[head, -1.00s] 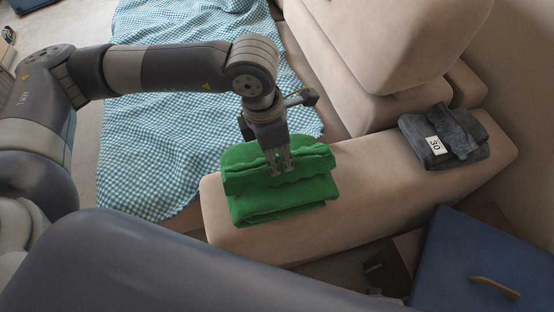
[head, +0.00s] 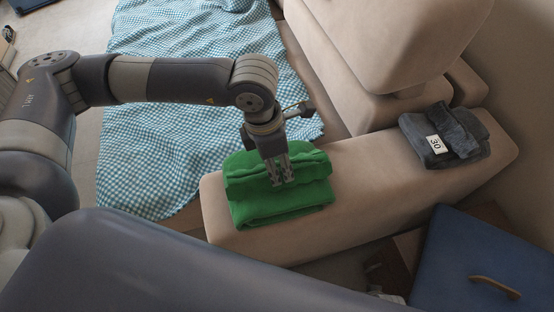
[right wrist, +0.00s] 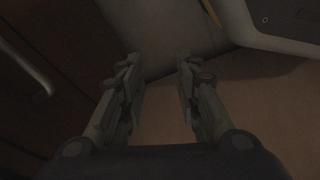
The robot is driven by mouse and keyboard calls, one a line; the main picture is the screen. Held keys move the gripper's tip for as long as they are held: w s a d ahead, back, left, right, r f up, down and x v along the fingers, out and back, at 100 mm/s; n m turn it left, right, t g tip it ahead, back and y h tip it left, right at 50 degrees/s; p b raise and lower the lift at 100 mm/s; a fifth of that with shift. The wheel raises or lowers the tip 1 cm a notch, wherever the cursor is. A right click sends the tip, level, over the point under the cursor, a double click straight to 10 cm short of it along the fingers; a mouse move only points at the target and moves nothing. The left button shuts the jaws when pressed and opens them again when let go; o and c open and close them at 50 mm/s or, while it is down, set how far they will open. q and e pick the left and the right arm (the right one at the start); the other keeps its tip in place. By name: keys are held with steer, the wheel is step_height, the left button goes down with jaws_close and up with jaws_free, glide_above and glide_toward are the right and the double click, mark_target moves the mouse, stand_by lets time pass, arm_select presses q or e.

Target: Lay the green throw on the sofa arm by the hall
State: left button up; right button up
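The green throw (head: 255,205) lies folded on the near end of the beige sofa arm (head: 370,205), in the head view. My left gripper (head: 283,180) points down at the throw's upper layer, its fingertips against the cloth. A little green shows between the fingers, but whether they pinch cloth I cannot tell. My right gripper (right wrist: 158,85) is open and empty in the right wrist view, its fingers apart over a dim brown surface.
A dark grey folded garment (head: 455,138) with a tag marked 30 lies farther along the sofa arm. A blue checked cloth (head: 170,125) covers the seat at left. A blue panel with a handle (head: 470,265) stands at lower right.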

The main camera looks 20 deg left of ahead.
arm_select(q)
steer(key=shift+r, duration=0.1)
steer(key=shift+r, duration=0.35)
step_height(320, 180, up, 11)
steer(key=s+a+p, duration=0.1)
steer(key=shift+a, duration=0.25)
arm_select(e)
steer(key=s+f, duration=0.2)
steer(key=f, duration=0.1)
steer(key=shift+s+d+f, duration=0.1)
steer(key=shift+d, duration=0.1)
steer(key=shift+w, duration=0.25)
